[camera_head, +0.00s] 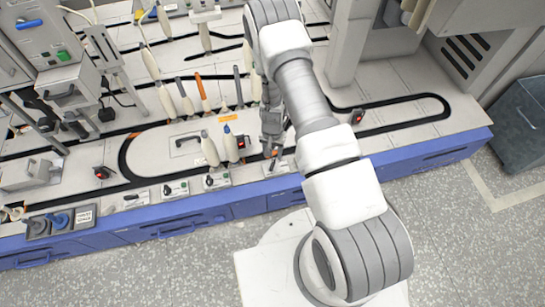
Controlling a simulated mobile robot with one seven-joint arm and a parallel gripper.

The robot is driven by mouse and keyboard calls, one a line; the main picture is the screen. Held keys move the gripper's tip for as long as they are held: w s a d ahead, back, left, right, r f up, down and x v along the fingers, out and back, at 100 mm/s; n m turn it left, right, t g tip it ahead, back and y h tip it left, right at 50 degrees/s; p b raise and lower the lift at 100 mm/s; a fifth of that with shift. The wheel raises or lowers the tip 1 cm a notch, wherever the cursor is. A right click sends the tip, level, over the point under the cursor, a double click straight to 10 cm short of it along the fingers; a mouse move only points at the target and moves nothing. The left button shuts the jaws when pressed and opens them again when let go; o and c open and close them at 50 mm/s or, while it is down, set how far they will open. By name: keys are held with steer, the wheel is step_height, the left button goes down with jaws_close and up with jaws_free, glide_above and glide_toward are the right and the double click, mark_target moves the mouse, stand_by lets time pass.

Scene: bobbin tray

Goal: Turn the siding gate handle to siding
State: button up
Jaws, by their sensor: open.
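My gripper (272,150) points down near the front edge of the bench, right of centre. It is open, but its fingers are small and dark here. Just below its fingertips is a small light panel (282,170) with a dark handle on it, partly covered by my gripper and arm. I cannot tell whether the fingers touch this handle, or which way it points. More small panels with dark handles lie to the left, one (217,181) nearby and one (175,188) further left. Their labels are too small to read, so I cannot tell which is the siding gate handle.
A dark looped track (405,103) runs over the light bench. Bobbins in white (210,148) and other colours stand left of my gripper. A small black device with a red light (357,116) is to the right. A grey tray (62,222) with blue pieces sits front left.

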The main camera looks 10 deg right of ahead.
step_height(320, 180, up, 11)
steer(key=p, duration=0.2)
steer(key=shift+r+p, duration=0.2)
steer(key=shift+p, duration=0.2)
step_height(320, 180, up, 14)
steer(key=n+t, duration=0.1)
glide_above(272, 163)
steer(key=w+a, duration=0.1)
steer(key=w, duration=0.1)
step_height(272, 163, up, 12)
steer(key=s+a+r+n+t+y, duration=0.1)
steer(key=s, duration=0.2)
steer(key=s+d+r+n+t+h, duration=0.15)
steer(key=s+r+n+t, duration=0.25)
steer(key=s+r, duration=1.55)
step_height(272, 163, up, 17)
steer(key=p, duration=1.8)
steer(key=shift+s+d+f, duration=0.2)
steer(key=shift+s+d, duration=0.15)
